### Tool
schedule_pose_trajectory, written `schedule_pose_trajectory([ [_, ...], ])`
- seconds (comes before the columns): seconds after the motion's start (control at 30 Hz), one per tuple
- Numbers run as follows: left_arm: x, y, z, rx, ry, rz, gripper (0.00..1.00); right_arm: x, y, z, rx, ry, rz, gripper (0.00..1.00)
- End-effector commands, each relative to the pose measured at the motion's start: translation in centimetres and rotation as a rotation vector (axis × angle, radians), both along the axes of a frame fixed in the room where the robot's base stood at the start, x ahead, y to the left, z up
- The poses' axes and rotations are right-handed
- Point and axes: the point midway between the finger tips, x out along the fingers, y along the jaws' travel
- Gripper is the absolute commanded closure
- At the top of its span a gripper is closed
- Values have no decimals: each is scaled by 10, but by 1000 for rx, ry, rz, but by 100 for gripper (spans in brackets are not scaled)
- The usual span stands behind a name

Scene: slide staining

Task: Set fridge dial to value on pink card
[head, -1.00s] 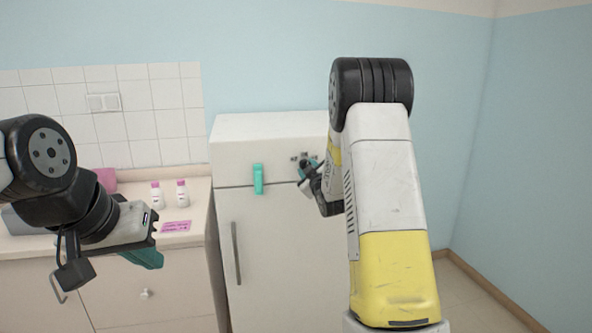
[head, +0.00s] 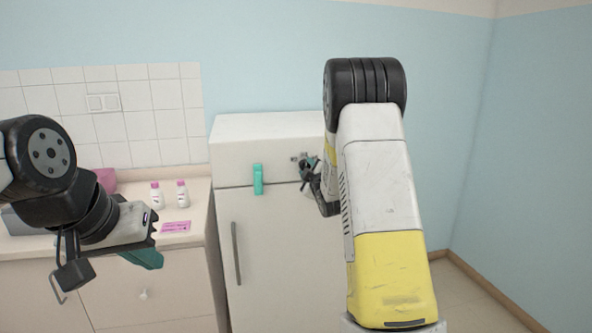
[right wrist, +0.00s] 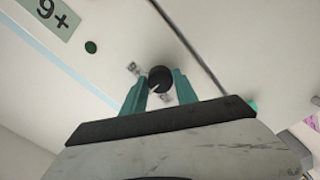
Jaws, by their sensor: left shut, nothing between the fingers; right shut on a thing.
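The white fridge (head: 270,240) stands in the middle of the head view, with a teal handle (head: 258,179) on its upper part. The dark round dial (right wrist: 160,78) shows in the right wrist view with a pale pointer line. My right gripper (right wrist: 158,88) is shut on the dial, one teal finger on each side of it. In the head view my right gripper (head: 306,170) is at the fridge's upper front, and the dial is hidden there. The pink card (head: 175,227) lies on the counter; its writing is too small to read. My left gripper (head: 150,257) is shut and empty before the counter.
In the right wrist view a grey label reading "+6" upside down (right wrist: 50,14) and a green dot (right wrist: 91,47) are on the fridge.

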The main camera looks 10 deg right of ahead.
Motion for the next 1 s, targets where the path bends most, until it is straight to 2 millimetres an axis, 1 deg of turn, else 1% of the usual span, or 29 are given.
schedule_pose_trajectory([
  [0.1, 0, 0, 0, 0, 0, 0, 100, -1, 1, -2, 1, 5, 1, 100],
  [0.13, 0, 0, 0, 0, 0, 0, 100, -1, 1, -2, 1, 5, 1, 63],
  [0.23, 0, 0, 0, 0, 0, 0, 100, 0, 1, -2, 1, 4, 1, 43],
  [0.53, 0, 0, 0, 0, 0, 0, 100, -1, 0, -1, 1, 2, 0, 43],
  [0.63, 0, 0, 0, 0, 0, 0, 100, -6, 0, -1, 1, 2, 0, 43],
  [0.77, 0, 0, 0, 0, 0, 0, 100, -25, -1, -1, 2, 3, -1, 43],
  [0.9, 0, 0, 0, 0, 0, 0, 100, -50, -2, -1, 3, 3, -2, 43],
  [1.0, 0, 0, 0, 0, 0, 0, 100, -65, -3, -1, 2, 3, -2, 43],
])
